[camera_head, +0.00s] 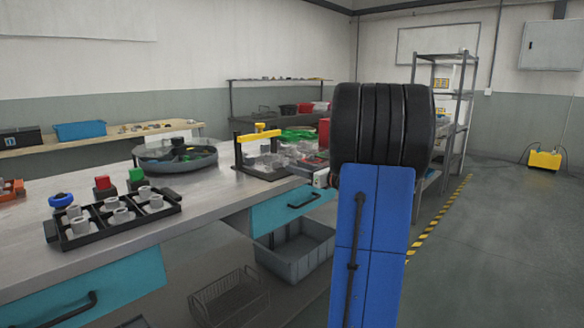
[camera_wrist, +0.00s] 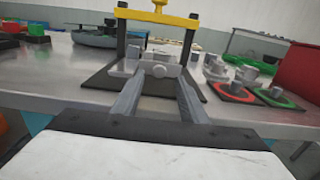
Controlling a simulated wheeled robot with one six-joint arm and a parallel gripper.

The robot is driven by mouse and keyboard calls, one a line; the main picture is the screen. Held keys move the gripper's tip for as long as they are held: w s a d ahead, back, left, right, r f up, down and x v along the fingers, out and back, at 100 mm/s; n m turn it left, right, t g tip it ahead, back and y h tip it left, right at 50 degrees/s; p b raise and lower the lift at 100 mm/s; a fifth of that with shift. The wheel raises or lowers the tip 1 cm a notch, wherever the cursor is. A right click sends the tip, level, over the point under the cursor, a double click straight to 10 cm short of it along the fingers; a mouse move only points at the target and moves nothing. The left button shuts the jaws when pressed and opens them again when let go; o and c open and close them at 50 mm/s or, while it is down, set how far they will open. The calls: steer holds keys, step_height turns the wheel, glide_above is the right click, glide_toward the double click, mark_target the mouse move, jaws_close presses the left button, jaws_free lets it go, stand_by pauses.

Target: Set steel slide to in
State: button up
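The fixture, with a yellow top bar (camera_wrist: 157,17) on two dark posts, stands on the bench and also shows in the head view (camera_head: 258,136). A grey steel block with a round knob, probably the steel slide (camera_wrist: 158,66), sits low between the posts on a dark base plate. My gripper (camera_wrist: 161,76) is open in the wrist view. Its two grey fingers point at the steel block, one toward each side. I cannot tell whether the fingertips touch it. In the head view my arm hides most of the gripper.
A black tray of grey cylinders (camera_head: 110,222) and a round grey tank (camera_head: 176,158) stand left on the bench. Right of the fixture are grey parts on red-ringed (camera_wrist: 234,92) and green-ringed (camera_wrist: 279,97) pads and a red box (camera_wrist: 301,74). A grey bin (camera_head: 295,255) lies below.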

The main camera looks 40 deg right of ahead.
steer(key=s+d, duration=0.1)
steer(key=s, duration=1.2)
